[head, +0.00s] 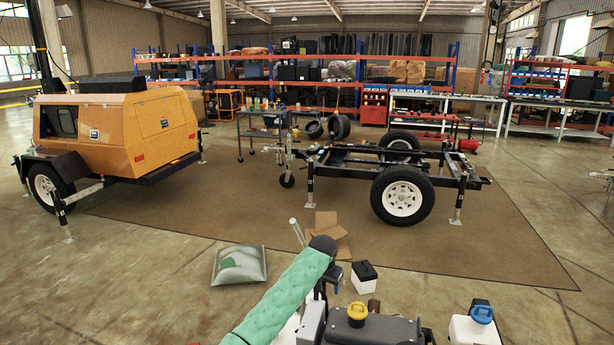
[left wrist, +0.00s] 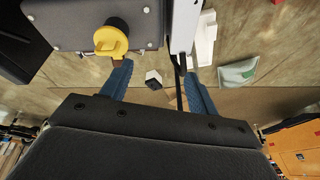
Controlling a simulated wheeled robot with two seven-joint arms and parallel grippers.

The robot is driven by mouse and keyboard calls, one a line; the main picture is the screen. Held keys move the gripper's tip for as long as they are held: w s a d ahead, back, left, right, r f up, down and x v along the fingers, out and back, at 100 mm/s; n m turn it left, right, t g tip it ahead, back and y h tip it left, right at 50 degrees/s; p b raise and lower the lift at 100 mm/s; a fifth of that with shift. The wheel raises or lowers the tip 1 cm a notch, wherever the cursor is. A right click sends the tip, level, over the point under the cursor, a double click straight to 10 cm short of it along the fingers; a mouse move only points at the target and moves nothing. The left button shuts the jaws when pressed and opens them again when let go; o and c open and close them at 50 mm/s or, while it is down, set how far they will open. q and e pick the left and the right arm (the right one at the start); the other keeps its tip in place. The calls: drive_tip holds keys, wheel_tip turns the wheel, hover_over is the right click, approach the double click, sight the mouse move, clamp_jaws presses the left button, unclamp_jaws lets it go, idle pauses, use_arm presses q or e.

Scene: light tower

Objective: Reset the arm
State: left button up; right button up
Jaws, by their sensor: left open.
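My left arm, in a mint-green sleeve, comes in from the bottom of the head view and reaches up to a black joint. My left gripper (head: 332,275) is beyond that joint, partly hidden, beside a dark grey unit (head: 385,331) with a yellow cap (head: 357,310). In the left wrist view the gripper (left wrist: 157,73) has two blue fingers spread well apart. No object is held between them; the floor shows in the gap. The grey unit and yellow cap (left wrist: 112,38) lie close by the left finger. My right gripper is not in view.
A white container with a blue cap (head: 475,330) stands right of the grey unit. Beyond stand a wheeled chassis (head: 385,166) and an orange light-tower trailer (head: 130,135).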

use_arm(q)
drive_tip(key=s+a+f+n+t, duration=0.1)
drive_tip(key=s+a+f, duration=0.5)
drive_tip(key=s, duration=0.3)
drive_tip(key=s+a+f+n+t, duration=0.1)
drive_tip(key=s+a+f, duration=0.5)
drive_tip(key=s, duration=0.3)
drive_tip(key=s+a+f+n+t, duration=0.1)
drive_tip(key=s+a+f, duration=0.5)
drive_tip(key=s, duration=0.4)
drive_tip(key=s+a+f+g, duration=0.1)
drive_tip(key=s+f, duration=0.5)
drive_tip(key=s, duration=0.5)
drive_tip(key=s+a+f+g, duration=0.2)
drive_tip(key=s+f, duration=0.5)
drive_tip(key=s, duration=0.5)
drive_tip(key=s+a+f+g, duration=0.2)
drive_tip(key=s+f, duration=0.4)
drive_tip(key=s, duration=0.6)
drive_tip(key=shift+s+f+n, duration=0.2)
drive_tip(key=shift+f+n, duration=0.15)
drive_tip(key=shift+n, duration=0.05)
